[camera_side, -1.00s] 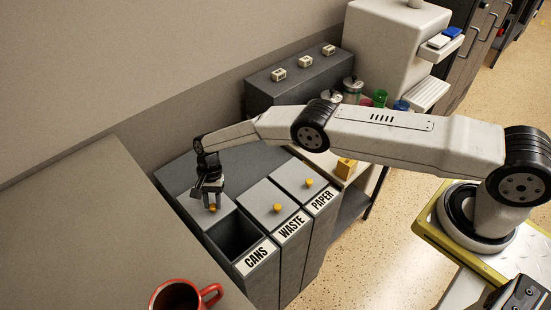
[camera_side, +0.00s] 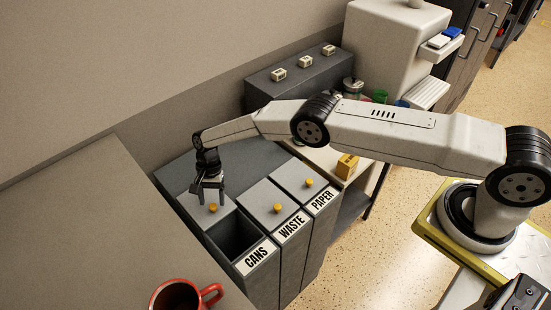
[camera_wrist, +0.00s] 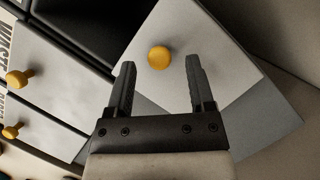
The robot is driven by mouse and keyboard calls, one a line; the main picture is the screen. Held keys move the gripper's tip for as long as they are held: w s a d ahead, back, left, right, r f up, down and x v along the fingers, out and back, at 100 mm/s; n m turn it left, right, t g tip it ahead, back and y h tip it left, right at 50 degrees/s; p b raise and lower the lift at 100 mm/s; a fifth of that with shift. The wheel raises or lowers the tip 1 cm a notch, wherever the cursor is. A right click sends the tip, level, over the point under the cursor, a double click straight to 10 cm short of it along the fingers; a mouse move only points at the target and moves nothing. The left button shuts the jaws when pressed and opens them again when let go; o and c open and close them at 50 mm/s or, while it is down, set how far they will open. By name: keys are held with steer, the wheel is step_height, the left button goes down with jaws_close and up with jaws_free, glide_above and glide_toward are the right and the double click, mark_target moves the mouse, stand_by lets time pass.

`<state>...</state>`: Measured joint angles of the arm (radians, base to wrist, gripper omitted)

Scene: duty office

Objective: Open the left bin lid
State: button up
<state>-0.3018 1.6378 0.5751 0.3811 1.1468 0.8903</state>
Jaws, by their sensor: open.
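The left bin, labelled CANS (camera_side: 257,257), has its grey lid (camera_side: 191,207) slid back towards the wall. Its dark opening (camera_side: 235,236) shows in front of the lid. A yellow knob (camera_side: 213,208) stands on this lid. My gripper (camera_side: 210,199) is open above the lid, pointing down with its fingers on either side of the knob. In the wrist view, the knob (camera_wrist: 158,57) lies between and slightly beyond the two spread fingers (camera_wrist: 160,67), with clear gaps on both sides. The jaws hold nothing.
The WASTE lid (camera_side: 263,198) and PAPER lid (camera_side: 294,174) are closed to the right, each with a yellow knob. A red mug (camera_side: 176,297) stands on the counter (camera_side: 110,220) at the front left. A yellow box (camera_side: 347,166) sits on a shelf right of the bins.

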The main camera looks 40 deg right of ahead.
mark_target(216, 200)
steer(key=v, duration=0.6)
steer(key=shift+r, duration=0.25)
steer(key=shift+d+r, duration=0.1)
steer(key=s+d+r+n+t+h, duration=0.2)
steer(key=s+d+r+n+t, duration=0.3)
steer(key=d+r, duration=0.9)
steer(key=s+d+r+n, duration=0.2)
steer(key=s+d+r, duration=0.1)
steer(key=s, duration=0.7)
steer(key=s+d+r+n+h, duration=0.1)
steer(key=s+d+r+n, duration=0.1)
steer(key=s, duration=0.9)
steer(key=shift+s+d+r+t, duration=0.3)
steer(key=shift+d+r+t, duration=0.1)
steer(key=shift+d+r, duration=0.55)
